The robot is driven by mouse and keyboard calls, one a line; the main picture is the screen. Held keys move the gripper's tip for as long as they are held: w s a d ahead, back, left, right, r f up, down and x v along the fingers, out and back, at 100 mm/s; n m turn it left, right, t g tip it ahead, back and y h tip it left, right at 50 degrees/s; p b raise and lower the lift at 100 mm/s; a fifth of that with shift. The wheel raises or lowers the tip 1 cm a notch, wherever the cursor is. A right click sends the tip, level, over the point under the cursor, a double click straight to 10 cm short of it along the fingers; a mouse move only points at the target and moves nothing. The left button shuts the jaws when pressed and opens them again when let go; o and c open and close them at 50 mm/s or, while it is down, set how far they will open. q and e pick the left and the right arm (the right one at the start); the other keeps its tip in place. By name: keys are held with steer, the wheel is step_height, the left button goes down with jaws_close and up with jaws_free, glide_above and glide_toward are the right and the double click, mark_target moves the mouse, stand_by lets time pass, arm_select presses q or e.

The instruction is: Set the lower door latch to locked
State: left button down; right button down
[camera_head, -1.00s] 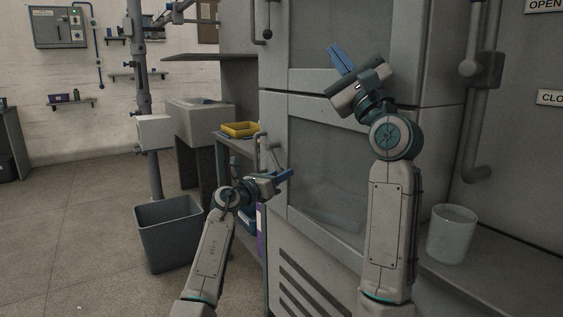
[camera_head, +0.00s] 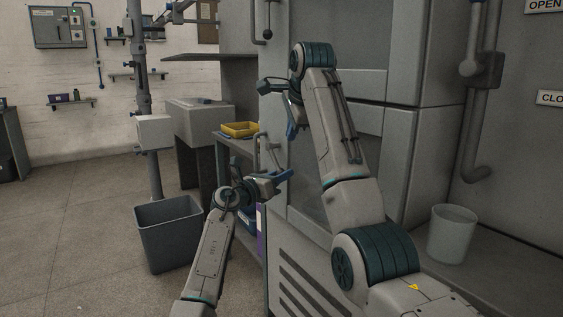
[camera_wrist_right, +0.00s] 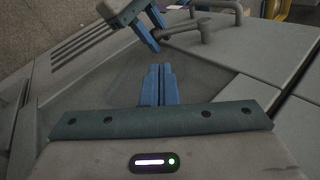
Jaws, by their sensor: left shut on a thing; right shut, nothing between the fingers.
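The lower door (camera_head: 345,150) is a grey framed door with a dark window, and it looks closed. Its lower door latch (camera_wrist_right: 190,28) is a grey lever on a round pivot near the door's edge. My left gripper (camera_head: 285,176) is shut on the lever's end; its blue fingers (camera_wrist_right: 147,30) show there in the right wrist view, partly hiding it. My right gripper (camera_head: 291,132) is shut and empty, in front of the door above the left one. Its closed blue fingertips (camera_wrist_right: 159,68) point toward the latch without touching it.
A U-shaped handle (camera_wrist_right: 215,8) is beyond the latch. The upper door's latch (camera_head: 267,33) hangs down. A yellow tray (camera_head: 240,129) sits on a side bench, a grey bin (camera_head: 175,230) stands on the floor, and a pale bucket (camera_head: 452,235) is at right.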

glide_toward(279, 168)
steer(key=x, duration=0.4)
steer(key=shift+s+d+f, duration=0.1)
steer(key=shift+d+f, duration=0.05)
steer(key=shift+f, duration=0.05)
steer(key=shift+x, duration=1.15)
arm_select(q)
steer(key=shift+r, duration=0.1)
arm_select(e)
steer(key=shift+r, duration=0.15)
steer(key=shift+w, duration=0.25)
